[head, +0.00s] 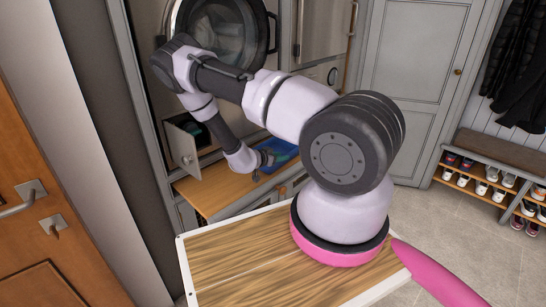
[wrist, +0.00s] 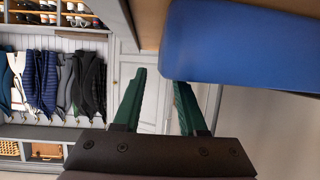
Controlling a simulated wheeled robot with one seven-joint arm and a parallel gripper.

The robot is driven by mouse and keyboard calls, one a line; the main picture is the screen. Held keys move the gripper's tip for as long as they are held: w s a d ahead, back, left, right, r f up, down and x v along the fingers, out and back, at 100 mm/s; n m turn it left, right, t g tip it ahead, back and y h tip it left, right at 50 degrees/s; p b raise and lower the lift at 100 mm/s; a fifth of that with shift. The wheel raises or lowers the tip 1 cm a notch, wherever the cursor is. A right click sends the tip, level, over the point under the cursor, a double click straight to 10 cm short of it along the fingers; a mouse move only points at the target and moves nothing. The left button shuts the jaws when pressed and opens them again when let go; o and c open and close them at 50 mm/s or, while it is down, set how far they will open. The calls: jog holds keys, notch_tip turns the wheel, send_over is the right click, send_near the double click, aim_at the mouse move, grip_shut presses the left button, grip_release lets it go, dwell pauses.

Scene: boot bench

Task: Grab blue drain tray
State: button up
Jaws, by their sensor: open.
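The blue drain tray (head: 284,150) lies on the wooden counter below the washing machine in the head view. It fills the upper right of the wrist view (wrist: 245,45), very close to the camera. My gripper (head: 264,163) is at the tray's near left side in the head view, small and partly hidden. In the wrist view my gripper (wrist: 160,78) has two green fingers standing apart with nothing between them. The right fingertip is just below the tray's edge in the picture. I cannot tell whether it touches the tray.
The wooden counter (head: 212,190) has bare room left of the tray. A shoe bench (head: 490,180) is far right. Coats (wrist: 60,82) hang upside down in the wrist view.

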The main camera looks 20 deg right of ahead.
jog(key=x, duration=0.4)
jog(key=shift+w+d+f, duration=0.1)
jog(key=shift+d+f, duration=0.1)
jog(key=shift+c, duration=0.3)
grip_shut()
dwell(1.0)
